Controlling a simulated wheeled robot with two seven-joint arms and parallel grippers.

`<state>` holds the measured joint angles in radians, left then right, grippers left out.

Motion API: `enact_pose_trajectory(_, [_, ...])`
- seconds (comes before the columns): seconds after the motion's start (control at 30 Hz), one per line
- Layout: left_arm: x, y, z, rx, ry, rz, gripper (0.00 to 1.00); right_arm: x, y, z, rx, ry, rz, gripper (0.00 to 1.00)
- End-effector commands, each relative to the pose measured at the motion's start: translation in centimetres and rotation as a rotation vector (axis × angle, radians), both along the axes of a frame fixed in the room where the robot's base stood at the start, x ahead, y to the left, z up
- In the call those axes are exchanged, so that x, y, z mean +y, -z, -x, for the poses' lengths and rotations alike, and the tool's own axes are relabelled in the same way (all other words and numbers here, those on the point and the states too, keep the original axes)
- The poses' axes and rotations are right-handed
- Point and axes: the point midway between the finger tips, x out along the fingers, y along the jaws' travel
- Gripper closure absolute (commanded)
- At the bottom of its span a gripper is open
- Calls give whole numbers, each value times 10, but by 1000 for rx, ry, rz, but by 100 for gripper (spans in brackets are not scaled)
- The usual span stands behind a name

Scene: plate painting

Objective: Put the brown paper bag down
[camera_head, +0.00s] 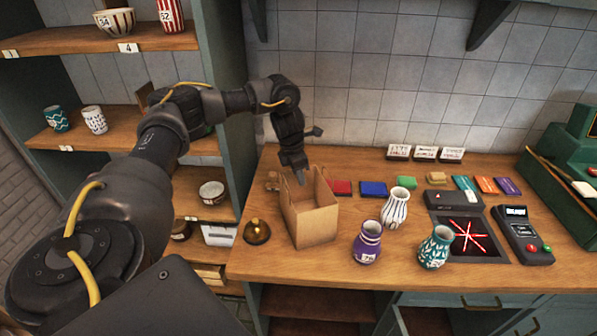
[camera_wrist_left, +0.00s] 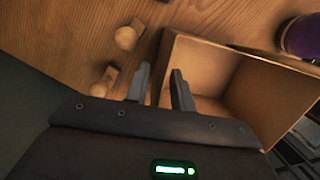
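The brown paper bag (camera_head: 312,222) stands upright and open-topped on the wooden counter, near its left end. My left gripper (camera_head: 300,178) is at the bag's rim, reaching down from behind. In the left wrist view the bag (camera_wrist_left: 262,92) shows its empty inside. There the two fingers of my left gripper (camera_wrist_left: 162,80) are apart, with the bag's near wall edge between them, one finger outside and one inside. I see no finger pressed on the paper. My right gripper is not in view.
A brass bell (camera_head: 257,232) sits close left of the bag. A purple vase (camera_head: 367,243), a striped white vase (camera_head: 395,208) and a teal vase (camera_head: 436,247) stand to the right. Shelves with pottery stand at left.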

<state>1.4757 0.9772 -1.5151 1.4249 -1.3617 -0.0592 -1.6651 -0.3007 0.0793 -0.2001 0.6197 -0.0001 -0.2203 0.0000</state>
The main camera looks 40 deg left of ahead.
Motion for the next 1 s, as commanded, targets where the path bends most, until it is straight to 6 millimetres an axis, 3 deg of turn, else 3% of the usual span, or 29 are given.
enact_pose_trajectory(0.17, [0,-14,1,-4,1,2,76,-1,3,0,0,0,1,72])
enact_pose_trajectory(0.27, [2,-32,4,-5,1,1,76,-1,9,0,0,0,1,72])
enact_pose_trajectory(0.4, [5,-68,9,-6,0,-2,76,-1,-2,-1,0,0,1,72])
enact_pose_trajectory(0.6, [6,-101,15,-4,1,-1,76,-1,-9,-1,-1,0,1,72])
enact_pose_trajectory(0.8, [7,-118,19,-1,1,-1,76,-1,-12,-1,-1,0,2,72])
enact_pose_trajectory(1.0, [8,-122,20,0,0,-1,76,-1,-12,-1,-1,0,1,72])
